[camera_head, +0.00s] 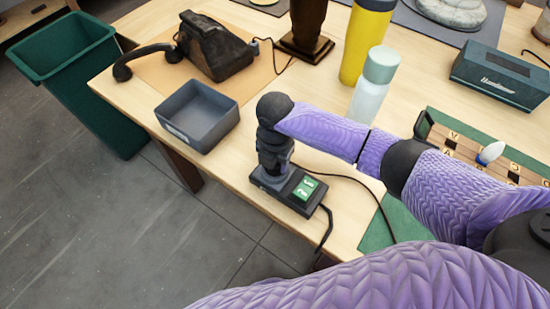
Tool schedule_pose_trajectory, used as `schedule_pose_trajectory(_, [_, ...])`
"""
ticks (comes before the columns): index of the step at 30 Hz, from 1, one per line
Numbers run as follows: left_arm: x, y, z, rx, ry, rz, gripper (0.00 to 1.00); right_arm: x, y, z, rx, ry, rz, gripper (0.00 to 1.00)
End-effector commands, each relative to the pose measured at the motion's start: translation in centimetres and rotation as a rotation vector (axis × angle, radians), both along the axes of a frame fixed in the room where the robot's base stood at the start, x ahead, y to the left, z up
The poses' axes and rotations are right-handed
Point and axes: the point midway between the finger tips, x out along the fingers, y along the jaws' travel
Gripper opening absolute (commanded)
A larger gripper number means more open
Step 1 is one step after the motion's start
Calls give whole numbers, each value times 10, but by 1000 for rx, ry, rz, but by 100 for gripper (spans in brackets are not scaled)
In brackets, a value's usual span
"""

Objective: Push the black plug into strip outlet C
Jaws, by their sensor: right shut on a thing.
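The dark power strip (311,205) lies near the table's front edge, with a green switch (305,189) on its right part. My right gripper (273,170) points down over the strip's left part. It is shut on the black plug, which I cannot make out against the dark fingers. A thin black cord (345,178) runs from beside the gripper to the right and then toward the front edge. The gripper hides the strip's outlets, so I cannot tell which one is below it or whether the plug is seated. My left gripper is not in view.
A grey open bin (201,139) stands just left of the gripper. Behind are an old black telephone (215,50), a dark lamp base (304,45), a yellow bottle (365,40) and a pale bottle (373,92). A game board (510,168) is right. A green waste bin (85,85) stands on the floor.

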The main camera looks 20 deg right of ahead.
Motion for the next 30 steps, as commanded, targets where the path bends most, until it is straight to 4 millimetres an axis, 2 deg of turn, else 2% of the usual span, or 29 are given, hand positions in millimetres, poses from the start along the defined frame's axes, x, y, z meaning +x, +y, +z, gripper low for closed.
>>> schedule_pose_trajectory(9, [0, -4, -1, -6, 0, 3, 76, 0, 0, -3, 0, 0, 0, 0])
schedule_pose_trajectory(10, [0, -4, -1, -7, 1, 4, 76, 0, 0, -3, 0, 0, 0, 55])
schedule_pose_trajectory(15, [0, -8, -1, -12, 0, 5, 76, 0, 0, -2, 0, 0, 0, 91])
schedule_pose_trajectory(30, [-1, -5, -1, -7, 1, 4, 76, 0, 0, -2, 0, 0, 0, 92])
